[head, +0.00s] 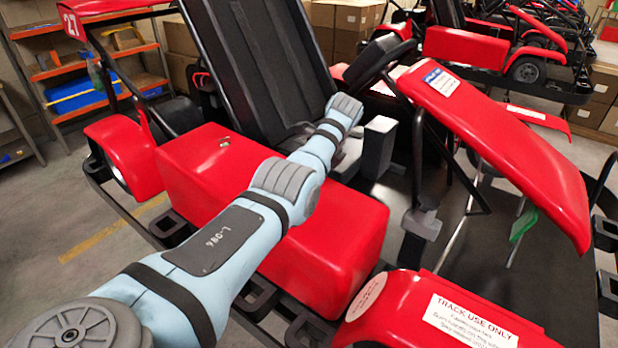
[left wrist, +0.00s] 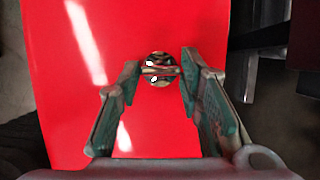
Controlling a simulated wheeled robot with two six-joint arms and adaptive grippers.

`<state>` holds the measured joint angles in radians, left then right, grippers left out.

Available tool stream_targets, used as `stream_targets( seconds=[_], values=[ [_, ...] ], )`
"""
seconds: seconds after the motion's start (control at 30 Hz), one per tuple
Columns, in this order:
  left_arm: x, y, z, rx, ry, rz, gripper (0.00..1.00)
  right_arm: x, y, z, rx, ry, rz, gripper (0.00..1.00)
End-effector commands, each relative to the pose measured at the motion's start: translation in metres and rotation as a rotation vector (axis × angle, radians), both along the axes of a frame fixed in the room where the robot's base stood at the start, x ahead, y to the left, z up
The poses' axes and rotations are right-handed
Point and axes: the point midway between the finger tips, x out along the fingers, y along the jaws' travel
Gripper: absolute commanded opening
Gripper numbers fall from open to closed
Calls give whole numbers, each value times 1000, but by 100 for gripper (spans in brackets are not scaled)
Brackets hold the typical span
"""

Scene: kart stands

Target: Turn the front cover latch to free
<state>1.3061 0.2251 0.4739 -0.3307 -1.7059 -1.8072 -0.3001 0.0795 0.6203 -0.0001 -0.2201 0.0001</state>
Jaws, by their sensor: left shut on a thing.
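In the left wrist view the latch (left wrist: 160,69) is a small round dark fitting with shiny spots and a crossbar. The bar lies roughly from left to right in that picture. It sits on a glossy red cover (left wrist: 75,110). My left gripper (left wrist: 160,63) has one finger on each side of the latch and is shut on it; the exact contact is hard to see. My right gripper is in neither view.
The kart's black seat (head: 265,50) and steering wheel (head: 378,58) stand near my wrist. A raised red panel (head: 510,150) is at the right, and a red panel marked "TRACK USE ONLY" (head: 470,320) is in front. Shelves (head: 90,65) and cartons (head: 345,18) stand behind.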

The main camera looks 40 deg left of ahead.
Motion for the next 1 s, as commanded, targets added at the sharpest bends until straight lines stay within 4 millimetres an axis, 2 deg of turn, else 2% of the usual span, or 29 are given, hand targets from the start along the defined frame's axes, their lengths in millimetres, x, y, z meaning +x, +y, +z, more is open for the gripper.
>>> stream_targets(
  seconds=[0.23,0.27,0.4,0.67,0.77,0.87,1.0],
  values=[
    [0,0,0,0,1,1,5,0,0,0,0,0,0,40],
    [0,0,0,0,1,1,35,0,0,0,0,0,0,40],
    [0,0,0,0,1,0,53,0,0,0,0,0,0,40],
    [0,0,0,0,0,0,53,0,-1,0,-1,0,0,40],
    [1,-3,6,0,-2,-1,53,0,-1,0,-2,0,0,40],
    [2,-10,24,1,-5,-2,53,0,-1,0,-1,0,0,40],
    [2,-25,61,0,-3,-2,53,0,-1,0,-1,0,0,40]
  ],
)
